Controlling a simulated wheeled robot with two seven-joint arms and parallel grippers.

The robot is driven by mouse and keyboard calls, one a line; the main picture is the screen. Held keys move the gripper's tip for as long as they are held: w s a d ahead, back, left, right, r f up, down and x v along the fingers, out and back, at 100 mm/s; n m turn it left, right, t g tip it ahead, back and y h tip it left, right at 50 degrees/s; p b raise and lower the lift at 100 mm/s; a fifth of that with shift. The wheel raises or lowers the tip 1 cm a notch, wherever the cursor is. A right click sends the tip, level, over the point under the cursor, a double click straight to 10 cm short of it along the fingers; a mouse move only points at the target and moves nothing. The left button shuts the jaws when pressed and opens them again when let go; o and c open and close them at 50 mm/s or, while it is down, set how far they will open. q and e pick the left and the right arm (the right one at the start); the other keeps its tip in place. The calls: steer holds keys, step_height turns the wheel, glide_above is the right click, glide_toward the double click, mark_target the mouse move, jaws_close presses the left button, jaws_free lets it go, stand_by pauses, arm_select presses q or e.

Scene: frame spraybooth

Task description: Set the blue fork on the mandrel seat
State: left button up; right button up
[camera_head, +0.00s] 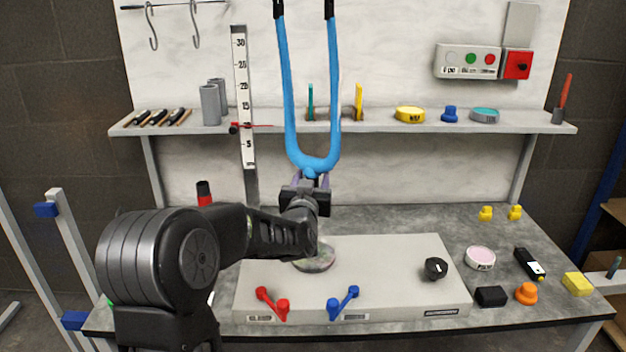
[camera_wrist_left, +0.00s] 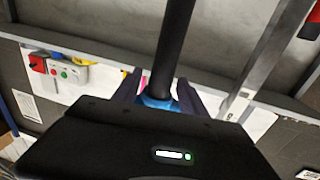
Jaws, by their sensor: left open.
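The blue fork (camera_head: 333,110) stands upright in the head view, its two legs pointing up with black ends and its crown at the bottom. My left gripper (camera_head: 312,181) is at the crown, its jaws open with a finger on each side. In the left wrist view, the blue crown (camera_wrist_left: 160,102) shows between the fingers, with a dark tube (camera_wrist_left: 175,45) running from it to the picture's top edge. A round, flat piece (camera_head: 322,262) on the grey plate, perhaps the mandrel seat, is partly hidden by my arm. The tube's end contact is hidden. My right gripper is out of view.
The grey plate (camera_head: 400,260) carries a red lever (camera_head: 272,303), a blue lever (camera_head: 342,303) and a black knob (camera_head: 436,268). Small items lie to its right. A shelf (camera_head: 380,126) and an upright ruler (camera_head: 243,100) stand behind the fork.

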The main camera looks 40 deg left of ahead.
arm_select(q)
steer(key=v, duration=0.7)
steer(key=shift+s+d, duration=0.25)
stand_by(0.8)
